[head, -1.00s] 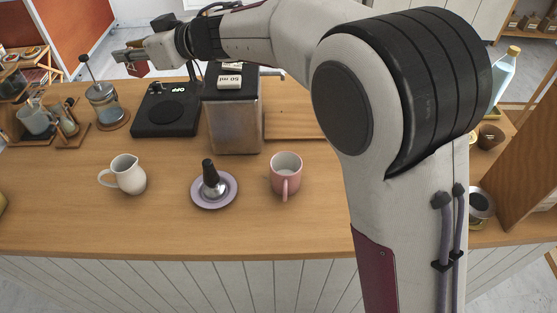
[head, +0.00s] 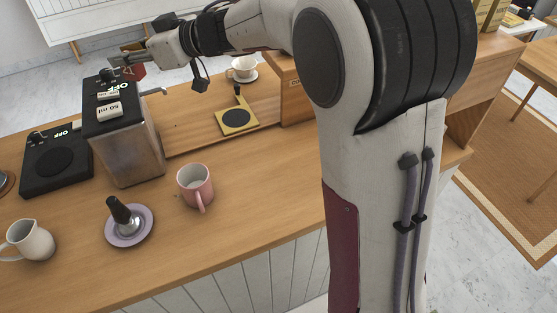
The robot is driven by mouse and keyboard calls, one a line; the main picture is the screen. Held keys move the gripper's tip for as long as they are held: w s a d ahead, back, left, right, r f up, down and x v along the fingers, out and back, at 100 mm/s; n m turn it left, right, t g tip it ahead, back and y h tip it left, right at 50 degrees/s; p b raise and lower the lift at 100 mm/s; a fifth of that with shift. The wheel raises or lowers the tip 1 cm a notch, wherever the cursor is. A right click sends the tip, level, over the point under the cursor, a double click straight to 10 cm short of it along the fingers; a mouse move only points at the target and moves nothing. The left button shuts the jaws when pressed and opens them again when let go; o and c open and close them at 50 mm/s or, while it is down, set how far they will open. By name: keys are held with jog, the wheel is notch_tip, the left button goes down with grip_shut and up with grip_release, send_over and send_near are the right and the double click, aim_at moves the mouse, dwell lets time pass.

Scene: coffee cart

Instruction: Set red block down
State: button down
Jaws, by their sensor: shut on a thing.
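The red block (head: 134,73) is held in the fingers of my gripper (head: 122,64). Its lower part shows below the fingers; the rest is covered by them. The gripper is shut on it. In the picture the block appears just above and behind the top of the metal box-shaped machine (head: 135,150). I cannot tell how high it hangs or whether it is touching anything.
A black OFF device (head: 55,170) is left of the machine. In front stand a white jug (head: 30,240), a tamper (head: 121,213) on a lilac saucer (head: 148,232) and a pink mug (head: 195,186). A yellow-edged pad (head: 252,121) and a white cup (head: 242,68) are farther right.

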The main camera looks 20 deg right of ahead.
jog(key=s+d+m+t+h, duration=0.15)
jog(key=s+d, duration=0.35)
jog(key=d, duration=0.6)
jog(key=s+d+f+m+t+h, duration=0.15)
jog(key=s+d, duration=0.35)
jog(key=d, duration=0.6)
jog(key=s+d+r+m+t+h, duration=0.1)
jog(key=s+d+m+h, duration=0.2)
jog(key=d, duration=0.8)
notch_tip(320, 180, down, 18)
jog(key=s, duration=0.1)
jog(key=shift+n+y, duration=0.3)
jog(key=shift+y, duration=0.1)
jog(key=shift+s, duration=0.1)
jog(key=shift+f, duration=2.8)
jog(key=shift+f, duration=0.1)
jog(key=shift+f, duration=2)
jog(key=shift+f, duration=0.1)
